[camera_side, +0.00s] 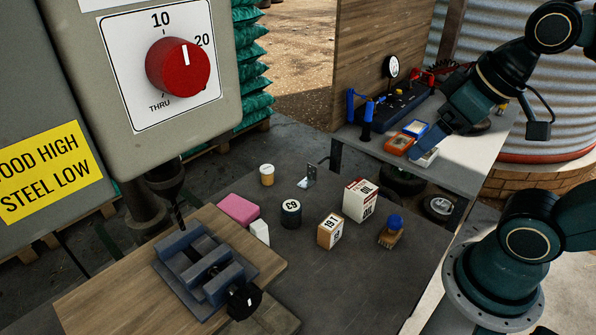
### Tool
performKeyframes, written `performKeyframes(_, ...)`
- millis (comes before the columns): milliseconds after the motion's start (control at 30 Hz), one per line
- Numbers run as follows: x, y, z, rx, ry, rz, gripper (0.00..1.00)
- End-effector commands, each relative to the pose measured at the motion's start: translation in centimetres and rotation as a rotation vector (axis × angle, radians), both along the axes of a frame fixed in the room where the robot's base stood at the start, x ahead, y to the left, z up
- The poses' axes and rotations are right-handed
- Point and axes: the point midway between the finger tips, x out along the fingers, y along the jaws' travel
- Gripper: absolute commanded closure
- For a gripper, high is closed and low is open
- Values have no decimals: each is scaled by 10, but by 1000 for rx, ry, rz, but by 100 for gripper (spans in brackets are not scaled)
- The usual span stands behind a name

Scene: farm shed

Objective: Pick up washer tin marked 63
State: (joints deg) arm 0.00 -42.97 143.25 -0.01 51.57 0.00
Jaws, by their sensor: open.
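The washer tin marked 63 (291,216) is a small dark round tin with a white number label. It stands upright on the dark bench top, between a pink block and a tan box. My gripper (428,154) is at the upper right, above and well apart from the tin, near the front edge of the back table. It is open; its fingers are small in this view, and I see nothing held in it.
A vise (205,270) sits in front-left, beneath a drill press.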

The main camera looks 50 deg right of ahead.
Motion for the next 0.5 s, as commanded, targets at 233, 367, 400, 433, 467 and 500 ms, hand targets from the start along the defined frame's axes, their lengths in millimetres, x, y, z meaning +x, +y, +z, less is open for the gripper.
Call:
performKeyframes(233, 1, 0, 0, 1, 1, -2, 22)
performKeyframes(367, 5, 0, 1, 8, 7, -15, 22)
performKeyframes(400, 7, 0, 2, 12, 12, -22, 22)
performKeyframes(433, 10, 0, 2, 16, 16, -30, 22)
performKeyframes(467, 12, 0, 2, 20, 20, -39, 22)
performKeyframes(500, 16, 0, 3, 26, 27, -52, 22)
